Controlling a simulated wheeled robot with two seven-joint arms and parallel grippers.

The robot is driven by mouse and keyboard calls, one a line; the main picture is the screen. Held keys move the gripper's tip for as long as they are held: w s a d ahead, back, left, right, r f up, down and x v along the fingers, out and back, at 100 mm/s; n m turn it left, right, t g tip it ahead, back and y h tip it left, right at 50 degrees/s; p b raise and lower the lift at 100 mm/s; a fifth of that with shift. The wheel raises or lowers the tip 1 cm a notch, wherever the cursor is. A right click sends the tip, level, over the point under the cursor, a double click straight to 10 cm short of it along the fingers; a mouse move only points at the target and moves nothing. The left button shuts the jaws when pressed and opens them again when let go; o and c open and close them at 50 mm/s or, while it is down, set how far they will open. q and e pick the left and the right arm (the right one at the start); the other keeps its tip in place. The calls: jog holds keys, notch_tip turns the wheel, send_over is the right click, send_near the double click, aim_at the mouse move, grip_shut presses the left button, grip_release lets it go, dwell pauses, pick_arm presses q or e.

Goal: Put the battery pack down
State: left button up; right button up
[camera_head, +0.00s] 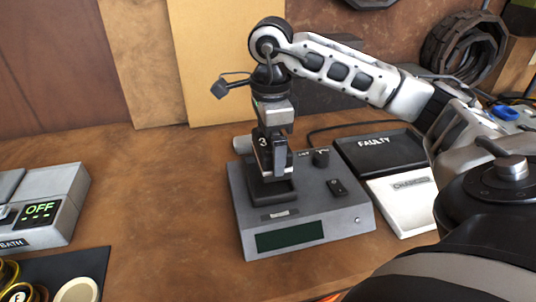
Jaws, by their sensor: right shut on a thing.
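My right gripper (277,150) reaches in from the right and points down over a grey tester (345,222). It is shut on a dark battery pack (262,148) marked 3, which is upright. The pack is at the black cradle (283,196) on the tester's left part; its lower end is partly hidden by the gripper, and I cannot tell whether it is fully seated. The tester's green display (290,235) is dark. A black tray (378,157) marked FAULTY and a white tray (400,212) marked CHARGED stand right of the tester. My left gripper is not in view.
A grey bath unit (62,190) showing OFF stands at the left, with a dark mat (75,262) bearing round pieces before it. Boards lean at the back and tyres (465,48) stand back right. The bench between bath and tester is clear.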

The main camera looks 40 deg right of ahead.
aim_at(269, 140)
jog(key=f, duration=0.3)
jog(key=shift+w+a+f+p, duration=0.1)
jog(key=shift+w+f+p, duration=0.05)
jog(key=shift+w+p, duration=0.15)
jog(key=shift+f, duration=0.15)
jog(key=shift+f+b, duration=0.35)
jog(key=o, duration=0.9)
jog(key=shift+o, duration=0.2)
jog(key=shift+r+p, duration=0.45)
notch_tip(269, 140, up, 12)
jog(key=shift+f+p, duration=0.1)
jog(key=shift+p, duration=0.5)
jog(key=shift+s+f, duration=0.1)
jog(key=shift+s, duration=0.05)
